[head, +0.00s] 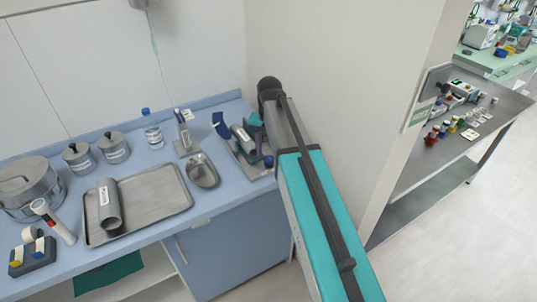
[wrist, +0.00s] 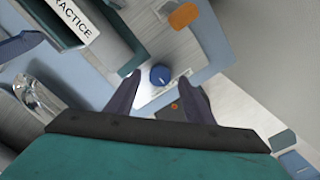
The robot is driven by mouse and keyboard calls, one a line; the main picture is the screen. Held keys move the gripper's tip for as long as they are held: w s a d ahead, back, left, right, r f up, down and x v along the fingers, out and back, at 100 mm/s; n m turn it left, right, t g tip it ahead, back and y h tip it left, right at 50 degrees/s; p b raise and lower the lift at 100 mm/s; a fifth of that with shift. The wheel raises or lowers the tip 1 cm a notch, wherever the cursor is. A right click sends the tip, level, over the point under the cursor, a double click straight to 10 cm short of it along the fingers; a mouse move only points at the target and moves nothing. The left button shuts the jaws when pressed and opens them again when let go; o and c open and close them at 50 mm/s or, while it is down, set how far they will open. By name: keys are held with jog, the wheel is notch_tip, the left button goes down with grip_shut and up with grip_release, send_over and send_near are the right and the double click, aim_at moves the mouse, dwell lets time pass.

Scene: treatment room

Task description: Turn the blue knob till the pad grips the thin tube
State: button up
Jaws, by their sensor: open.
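The blue knob (wrist: 159,76) shows in the wrist view between the two dark fingertips of my gripper (wrist: 160,80). The fingers are apart, with a gap on each side of the knob. The knob also shows in the head view (head: 268,161), at the right edge of a grey device on the blue counter. A grey cylinder with a label reading "PRACTICE" (wrist: 72,20) lies at the upper left of the wrist view. I cannot make out the pad or the thin tube for certain. My arm hides part of the device in the head view.
A metal tray (head: 160,200) with a labelled cylinder lies left of the device. A small steel dish (head: 203,172) and a bottle (head: 152,135) stand between them. The wall is close behind and right of my arm.

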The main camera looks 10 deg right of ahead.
jog(key=shift+f, duration=1)
jog(key=shift+c, duration=0.3)
jog(key=c, duration=1)
